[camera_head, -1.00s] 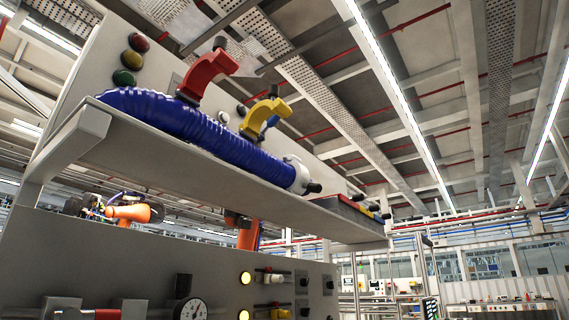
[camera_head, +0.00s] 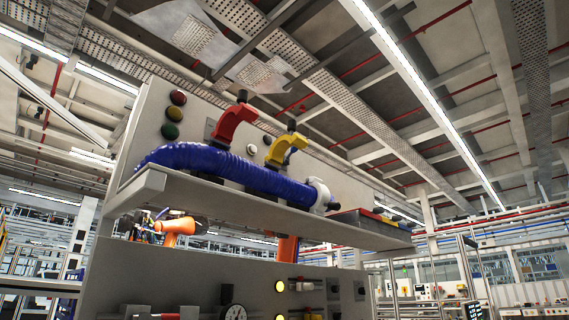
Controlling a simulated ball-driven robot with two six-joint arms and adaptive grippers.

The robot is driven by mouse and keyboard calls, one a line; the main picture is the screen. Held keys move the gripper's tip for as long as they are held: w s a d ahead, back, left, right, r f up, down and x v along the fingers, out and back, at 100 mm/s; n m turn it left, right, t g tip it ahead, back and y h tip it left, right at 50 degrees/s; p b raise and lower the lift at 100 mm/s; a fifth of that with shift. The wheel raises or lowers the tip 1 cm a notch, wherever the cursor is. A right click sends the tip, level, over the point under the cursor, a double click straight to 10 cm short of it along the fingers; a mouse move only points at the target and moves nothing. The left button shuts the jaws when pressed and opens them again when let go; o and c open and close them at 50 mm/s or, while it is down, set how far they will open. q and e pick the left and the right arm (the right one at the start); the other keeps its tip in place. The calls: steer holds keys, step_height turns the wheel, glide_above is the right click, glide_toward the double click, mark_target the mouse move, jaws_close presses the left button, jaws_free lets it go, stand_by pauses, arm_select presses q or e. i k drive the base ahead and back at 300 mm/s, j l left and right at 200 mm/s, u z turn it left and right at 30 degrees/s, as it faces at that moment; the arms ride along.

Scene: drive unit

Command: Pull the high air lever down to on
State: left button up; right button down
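Neither of my grippers shows in the head view. No lever here can be told for certain as the high air lever. A red curved handle-like part (camera_head: 234,123) with a black knob stands above a grey shelf (camera_head: 230,200), against the grey panel. A similar yellow curved part (camera_head: 285,150) stands to its right, also with a dark knob. Both point up and to the right. On the lower panel, a dark upright part (camera_head: 227,294) stands beside a round gauge (camera_head: 235,313), cut off by the bottom edge. A red piece (camera_head: 189,313) shows partly at the bottom.
A blue ribbed hose (camera_head: 225,170) lies along the shelf. Red, yellow and green round lamps (camera_head: 174,113) sit on the upper panel. Lit yellow buttons (camera_head: 280,286) are on the lower panel. An orange object (camera_head: 175,227) shows beneath the shelf. The shelf juts out from the panel.

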mark_target(293, 149)
steer(key=i+l+u, duration=0.1)
steer(key=u, duration=0.3)
steer(key=l+u, duration=0.7)
steer(key=l, duration=0.7)
steer(key=l+u, duration=0.35)
steer(key=l, duration=0.65)
